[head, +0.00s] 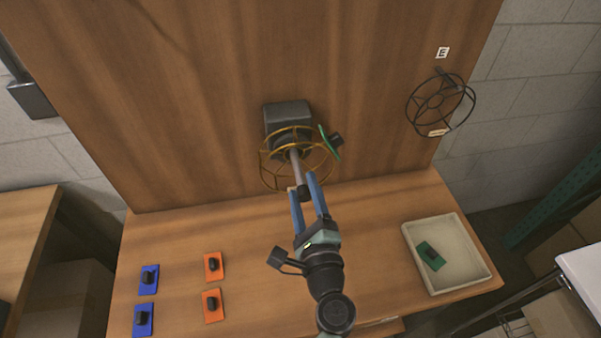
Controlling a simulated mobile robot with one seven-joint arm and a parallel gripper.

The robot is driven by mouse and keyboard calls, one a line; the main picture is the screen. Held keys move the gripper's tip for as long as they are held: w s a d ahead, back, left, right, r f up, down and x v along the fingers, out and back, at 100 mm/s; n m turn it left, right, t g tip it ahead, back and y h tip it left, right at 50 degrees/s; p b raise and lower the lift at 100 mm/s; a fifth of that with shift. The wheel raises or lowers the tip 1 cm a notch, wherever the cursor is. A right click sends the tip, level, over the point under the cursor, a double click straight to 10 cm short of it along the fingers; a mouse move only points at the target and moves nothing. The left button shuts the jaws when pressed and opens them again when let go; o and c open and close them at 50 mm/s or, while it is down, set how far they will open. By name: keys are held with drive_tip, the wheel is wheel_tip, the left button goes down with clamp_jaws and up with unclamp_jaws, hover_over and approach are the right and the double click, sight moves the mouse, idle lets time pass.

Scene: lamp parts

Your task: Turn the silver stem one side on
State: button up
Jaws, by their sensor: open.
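The silver stem (295,167) sticks out from a dark grey box (287,112) on the upright wooden panel. A yellow wire ring (264,165) with spokes surrounds the stem. My gripper (302,185) has two long blue fingers, spread apart, one on each side of the stem's near end. A dark piece shows between the fingers at that end; I cannot tell whether either finger touches the stem. The stem's far end is hidden by the ring and its hub.
A green plate (328,141) with a dark knob is at the ring's right. A black wire ring (440,104) hangs on the panel's right edge. Blue plates (148,287) and orange plates (217,275) lie front left. A white tray (474,279) holds a green plate (426,247).

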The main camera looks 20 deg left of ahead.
sight(300, 177)
drive_tip(key=shift+x, duration=1.85)
clamp_jaws()
